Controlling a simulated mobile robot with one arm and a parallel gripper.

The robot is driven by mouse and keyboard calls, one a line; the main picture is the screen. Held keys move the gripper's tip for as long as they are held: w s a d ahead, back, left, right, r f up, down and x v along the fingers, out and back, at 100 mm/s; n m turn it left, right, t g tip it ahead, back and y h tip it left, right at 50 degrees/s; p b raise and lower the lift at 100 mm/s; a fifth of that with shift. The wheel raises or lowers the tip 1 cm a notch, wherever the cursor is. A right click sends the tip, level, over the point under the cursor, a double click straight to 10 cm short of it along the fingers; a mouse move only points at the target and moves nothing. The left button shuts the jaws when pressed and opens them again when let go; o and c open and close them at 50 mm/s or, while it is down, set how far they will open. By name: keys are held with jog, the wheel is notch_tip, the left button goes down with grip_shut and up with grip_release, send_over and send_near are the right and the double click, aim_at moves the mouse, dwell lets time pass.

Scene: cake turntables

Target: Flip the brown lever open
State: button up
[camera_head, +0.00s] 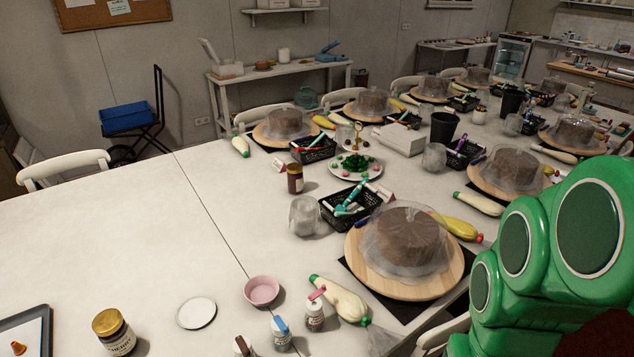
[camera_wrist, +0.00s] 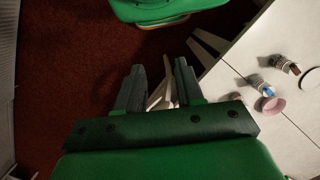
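The brown lever (camera_head: 241,344) shows at the bottom edge of the head view, on top of a small jar that is mostly cut off. Whether it is up or down is hard to tell. In the wrist view a small jar with a reddish-brown top (camera_wrist: 291,67) stands near the table edge and is probably the same one. My gripper (camera_wrist: 160,68) is open and empty, its two fingers apart over the red floor, beside the table and away from the jars. It is not visible in the head view.
A blue-lever jar (camera_head: 281,335) and a pink-lever jar (camera_head: 314,312) stand close by. A pink bowl (camera_head: 262,291), a white plate (camera_head: 197,313) and a brown jar (camera_head: 114,333) are near. A cake turntable (camera_head: 364,267) stands to the right. The table's left middle is clear.

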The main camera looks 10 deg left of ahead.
jog(key=shift+w, duration=0.15)
jog(key=c, duration=0.5)
jog(key=shift+w+a+r, duration=0.1)
jog(key=shift+w+a, duration=0.1)
jog(key=shift+w, duration=0.15)
grip_shut()
jog(key=w+a+f+n+h, duration=0.1)
jog(key=w+a+n+h, duration=0.1)
jog(key=w+a+n, duration=1.15)
jog(key=a+f+n+t+h, duration=0.1)
jog(key=a+f, duration=0.4)
jog(key=a, duration=1.2)
jog(key=s+a+f+n+h, duration=0.1)
jog(key=a+f+n, duration=0.2)
jog(key=a, duration=1.5)
notch_tip(320, 180, down, 3)
jog(key=shift+f+t, duration=0.1)
jog(key=shift+t, duration=0.3)
jog(key=shift+n, duration=0.25)
